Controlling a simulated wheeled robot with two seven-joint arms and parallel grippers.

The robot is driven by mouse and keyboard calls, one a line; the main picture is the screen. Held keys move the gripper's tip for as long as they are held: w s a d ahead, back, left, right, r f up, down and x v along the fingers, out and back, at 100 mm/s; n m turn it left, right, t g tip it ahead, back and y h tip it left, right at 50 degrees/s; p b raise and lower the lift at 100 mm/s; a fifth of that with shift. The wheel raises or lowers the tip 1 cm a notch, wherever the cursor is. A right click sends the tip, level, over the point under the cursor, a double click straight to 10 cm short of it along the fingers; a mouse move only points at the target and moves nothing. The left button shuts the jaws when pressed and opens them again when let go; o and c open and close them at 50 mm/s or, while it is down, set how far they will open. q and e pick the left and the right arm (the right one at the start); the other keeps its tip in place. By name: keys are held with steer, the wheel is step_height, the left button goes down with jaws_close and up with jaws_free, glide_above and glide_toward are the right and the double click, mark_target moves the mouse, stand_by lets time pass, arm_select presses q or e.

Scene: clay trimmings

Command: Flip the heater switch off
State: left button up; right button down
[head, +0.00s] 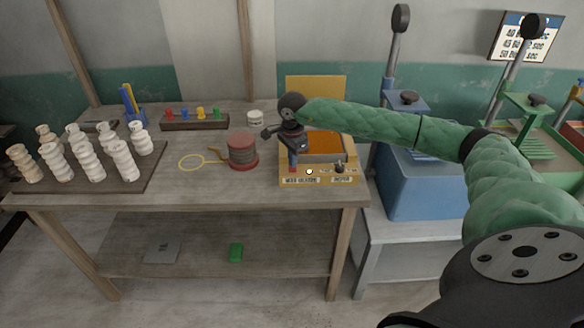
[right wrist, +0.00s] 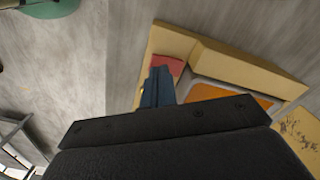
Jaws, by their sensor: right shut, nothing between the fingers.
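The yellow box (head: 318,183) with an orange panel on top stands at the right end of the wooden table. A small red piece, which looks like the heater switch (right wrist: 168,64), shows at the box's edge in the right wrist view, partly behind my fingers. My right gripper (head: 293,166) points down at the front left of the box, above the left label; it is shut and empty. Its blue fingers (right wrist: 158,86) end at or very near the red piece; I cannot tell whether they touch it. Which way the switch is set is hidden. My left gripper is out of view.
A pale round lamp or button (head: 309,171) and a dark knob (head: 339,168) sit on the box's front. A red spool (head: 243,151) stands to its left. A board (head: 80,186) of stacked clay pieces is farther left. A blue machine (head: 425,185) stands to the right.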

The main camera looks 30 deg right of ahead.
steer(key=shift+f+b, duration=0.7)
steer(key=shift+f, duration=0.1)
stand_by(0.5)
steer(key=shift+r, duration=0.15)
steer(key=shift+r+p, duration=0.6)
steer(key=shift+r, duration=2.75)
